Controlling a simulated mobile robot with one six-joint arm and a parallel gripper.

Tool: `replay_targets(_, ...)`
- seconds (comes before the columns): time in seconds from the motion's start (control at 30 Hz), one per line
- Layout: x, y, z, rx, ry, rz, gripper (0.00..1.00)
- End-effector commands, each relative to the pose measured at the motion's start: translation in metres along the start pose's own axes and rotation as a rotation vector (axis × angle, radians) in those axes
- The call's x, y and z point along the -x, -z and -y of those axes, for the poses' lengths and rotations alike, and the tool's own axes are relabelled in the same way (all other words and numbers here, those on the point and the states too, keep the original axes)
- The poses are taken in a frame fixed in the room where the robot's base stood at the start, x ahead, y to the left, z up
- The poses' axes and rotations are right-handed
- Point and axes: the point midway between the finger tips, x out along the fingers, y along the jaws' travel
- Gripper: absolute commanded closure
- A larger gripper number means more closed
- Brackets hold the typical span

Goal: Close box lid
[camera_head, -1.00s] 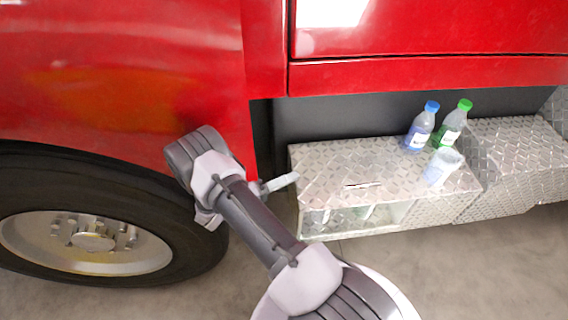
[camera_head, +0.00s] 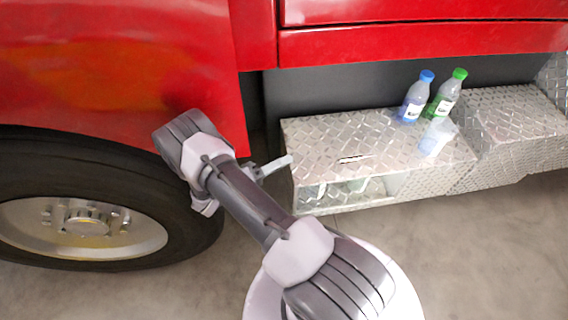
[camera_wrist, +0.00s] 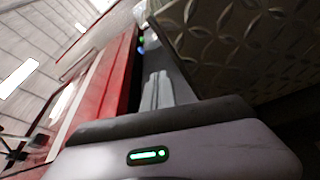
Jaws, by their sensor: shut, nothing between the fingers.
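The box (camera_head: 335,145) is a silver diamond-plate compartment under the red truck, with a small slot in its top. Its front is open at the left, and pale shapes show dimly inside. A thin pale edge (camera_head: 345,208) runs along the bottom of the opening. I cannot tell whether this edge is the lid. My gripper (camera_head: 286,161) is shut and empty at the box's left end, close to the top left corner; contact is unclear. In the wrist view, the shut fingers (camera_wrist: 157,88) point past the patterned plate (camera_wrist: 235,40) on the right.
The truck wheel (camera_head: 85,220) is at the left. The floor (camera_head: 480,250) before the box is clear.

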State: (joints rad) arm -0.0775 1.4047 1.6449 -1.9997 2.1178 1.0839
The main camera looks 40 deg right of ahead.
Motion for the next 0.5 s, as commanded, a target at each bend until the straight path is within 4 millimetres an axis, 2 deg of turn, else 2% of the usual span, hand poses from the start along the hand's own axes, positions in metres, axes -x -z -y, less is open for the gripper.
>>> replay_targets(0.07, -0.001, 0.003, -0.009, -0.001, 0.000, 0.000, 1.00)
replay_targets(0.2, -0.005, 0.014, -0.044, -0.001, 0.000, 0.000, 1.00)
replay_targets(0.5, 0.021, -0.080, -0.083, 0.005, 0.000, -0.006, 1.00)
